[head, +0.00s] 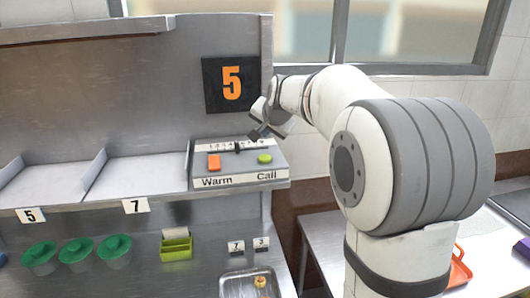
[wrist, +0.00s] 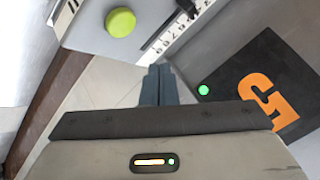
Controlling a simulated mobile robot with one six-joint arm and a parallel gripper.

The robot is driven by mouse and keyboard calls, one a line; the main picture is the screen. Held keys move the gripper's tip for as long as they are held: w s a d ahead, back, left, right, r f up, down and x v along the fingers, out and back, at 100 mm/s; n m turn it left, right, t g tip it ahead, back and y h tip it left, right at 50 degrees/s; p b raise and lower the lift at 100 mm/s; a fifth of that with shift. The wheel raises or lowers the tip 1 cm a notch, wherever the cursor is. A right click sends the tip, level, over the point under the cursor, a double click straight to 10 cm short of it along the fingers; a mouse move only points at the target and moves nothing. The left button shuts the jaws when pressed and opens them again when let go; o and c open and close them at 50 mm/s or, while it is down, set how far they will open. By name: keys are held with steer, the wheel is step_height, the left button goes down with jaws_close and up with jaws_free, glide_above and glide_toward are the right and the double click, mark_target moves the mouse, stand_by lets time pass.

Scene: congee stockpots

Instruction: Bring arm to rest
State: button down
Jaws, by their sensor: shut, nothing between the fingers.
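My gripper (head: 257,133) is in the air in front of the control box, close to its top right, with my white and grey arm reaching in from the right of the head view. In the wrist view my gripper (wrist: 158,72) has its two dark fingers together with nothing between them. The control box (head: 240,180) carries an orange Warm button (head: 214,162), a green Call button (head: 265,158) and a slider scale. The green button also shows in the wrist view (wrist: 120,22), beyond the fingertips and to their left.
A black sign with an orange 5 (head: 231,84) hangs behind the box. Green cups (head: 78,250), a green holder (head: 176,245), number tags (head: 236,248) and a metal tray (head: 250,286) sit on the lower counter. An orange tray (head: 460,268) lies at the right.

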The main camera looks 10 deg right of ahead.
steer(key=s+f+n+g+b, duration=0.1)
steer(key=s+f, duration=0.4)
steer(key=s, duration=0.7)
steer(key=s+f+n+g+b, duration=0.1)
steer(key=s+f+n+g, duration=0.2)
steer(key=s, duration=1)
steer(key=s+f+n+g+h+b, duration=0.1)
steer(key=s+f+n, duration=0.3)
steer(key=s+f, duration=0.5)
steer(key=s+b, duration=0.1)
steer(key=s, duration=0.2)
steer(key=shift+s+f+g, duration=0.15)
steer(key=shift+s+g, duration=0.1)
steer(key=shift+g, duration=0.15)
steer(key=shift+a, duration=0.1)
